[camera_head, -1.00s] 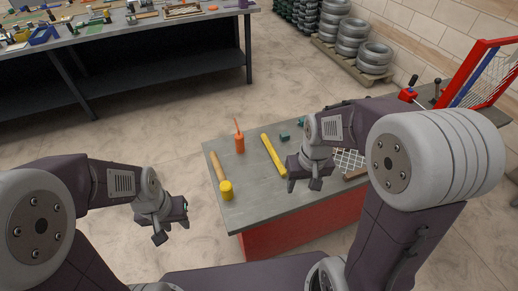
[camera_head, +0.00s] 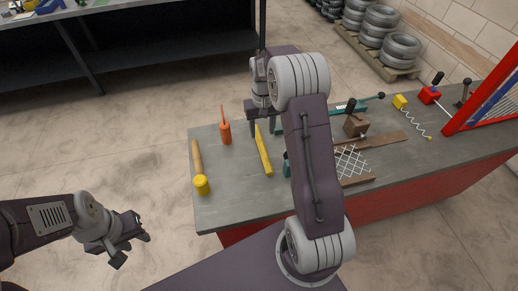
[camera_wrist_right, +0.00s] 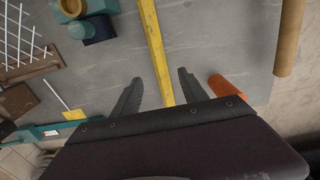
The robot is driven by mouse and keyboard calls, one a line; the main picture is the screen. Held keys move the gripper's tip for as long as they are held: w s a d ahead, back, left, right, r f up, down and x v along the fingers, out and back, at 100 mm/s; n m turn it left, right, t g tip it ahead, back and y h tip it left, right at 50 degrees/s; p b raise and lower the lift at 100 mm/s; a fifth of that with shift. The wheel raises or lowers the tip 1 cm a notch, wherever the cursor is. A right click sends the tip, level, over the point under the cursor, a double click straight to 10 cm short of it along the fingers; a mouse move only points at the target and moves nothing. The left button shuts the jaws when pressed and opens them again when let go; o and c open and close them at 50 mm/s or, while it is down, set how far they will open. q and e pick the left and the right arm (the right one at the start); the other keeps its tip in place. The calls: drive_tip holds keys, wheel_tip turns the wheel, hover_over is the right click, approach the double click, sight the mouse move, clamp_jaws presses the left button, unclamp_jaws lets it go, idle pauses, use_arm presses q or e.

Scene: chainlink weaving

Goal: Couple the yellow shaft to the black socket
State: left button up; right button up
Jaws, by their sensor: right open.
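The yellow shaft (camera_head: 264,155) is a long bar lying on the grey table. In the right wrist view the yellow shaft (camera_wrist_right: 157,45) runs lengthwise into the gap between the fingers. My right gripper (camera_head: 264,120) is open over the shaft's far end; its fingers (camera_wrist_right: 159,76) stand apart on either side, and I cannot tell their height above it. I cannot make out a black socket for certain; a teal fitting with a dark end (camera_wrist_right: 98,28) lies beside the shaft, mostly behind my right arm in the head view. My left gripper (camera_head: 133,250) is open and empty, off the table's left side.
A yellow-headed mallet (camera_head: 201,184) lies at the table's left edge. A wire mesh panel (camera_head: 351,161), brown block (camera_head: 355,125) and red-framed net (camera_head: 490,105) are to the right.

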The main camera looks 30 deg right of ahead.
sight(262, 146)
drive_tip(key=f, duration=0.4)
drive_tip(key=shift+d, duration=0.2)
drive_tip(key=f+b, duration=0.1)
drive_tip(key=f, duration=0.3)
drive_tip(key=shift+a, duration=0.2)
drive_tip(key=shift+w+f, duration=0.1)
drive_tip(key=shift+f, duration=0.45)
clamp_jaws()
drive_tip(key=shift+r, duration=0.1)
